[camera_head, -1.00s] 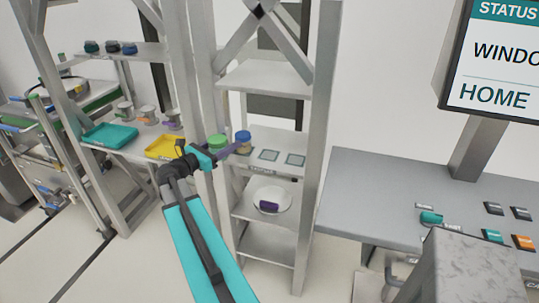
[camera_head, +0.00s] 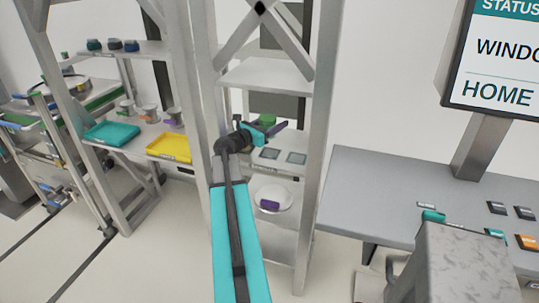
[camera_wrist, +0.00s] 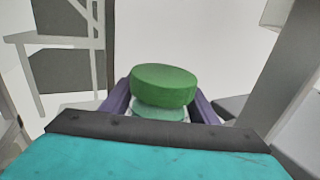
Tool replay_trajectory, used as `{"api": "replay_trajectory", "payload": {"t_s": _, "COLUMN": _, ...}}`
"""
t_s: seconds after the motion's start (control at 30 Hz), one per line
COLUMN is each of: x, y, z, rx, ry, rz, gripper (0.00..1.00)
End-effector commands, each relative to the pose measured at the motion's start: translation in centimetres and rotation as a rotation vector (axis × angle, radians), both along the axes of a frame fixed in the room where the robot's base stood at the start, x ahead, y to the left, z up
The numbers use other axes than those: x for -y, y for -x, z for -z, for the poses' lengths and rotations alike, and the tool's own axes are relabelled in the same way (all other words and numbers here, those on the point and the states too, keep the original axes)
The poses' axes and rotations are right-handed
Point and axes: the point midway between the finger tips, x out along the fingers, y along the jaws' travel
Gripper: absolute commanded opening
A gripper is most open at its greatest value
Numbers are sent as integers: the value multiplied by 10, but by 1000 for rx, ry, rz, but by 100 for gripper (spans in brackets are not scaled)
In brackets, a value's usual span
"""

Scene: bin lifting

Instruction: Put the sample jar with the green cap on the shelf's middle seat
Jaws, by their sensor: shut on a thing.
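The sample jar's green cap (camera_head: 267,119) shows at my gripper (camera_head: 270,130), above the shelf (camera_head: 282,168). In the wrist view the green cap (camera_wrist: 164,84) sits between the purple fingers of my gripper (camera_wrist: 160,108), which is shut on the jar. A little of the pale jar body shows below the cap; the rest is hidden. Two square seats show on the shelf, a left one (camera_head: 270,153) and a right one (camera_head: 297,157). The jar is above and slightly behind the left visible one. My arm hides the shelf's left part.
A white round dish with a purple item (camera_head: 270,204) is on the level below. A yellow tray (camera_head: 168,147) and a teal tray (camera_head: 112,132) lie on a rack at left. Metal posts (camera_head: 318,130) flank the shelf. A grey bench (camera_head: 390,190) stands at right.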

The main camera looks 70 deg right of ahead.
Motion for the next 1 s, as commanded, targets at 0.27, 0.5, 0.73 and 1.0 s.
{"api": "replay_trajectory", "payload": {"t_s": 0.27, "x": 2, "y": 3, "z": -1, "rx": 0, "ry": 1, "rz": 5, "gripper": 23}}
{"api": "replay_trajectory", "payload": {"t_s": 0.5, "x": 3, "y": 5, "z": 2, "rx": 0, "ry": 1, "rz": 7, "gripper": 23}}
{"api": "replay_trajectory", "payload": {"t_s": 0.73, "x": 3, "y": 5, "z": 22, "rx": -2, "ry": -1, "rz": 8, "gripper": 23}}
{"api": "replay_trajectory", "payload": {"t_s": 1.0, "x": 3, "y": 6, "z": 52, "rx": -2, "ry": -1, "rz": 9, "gripper": 23}}
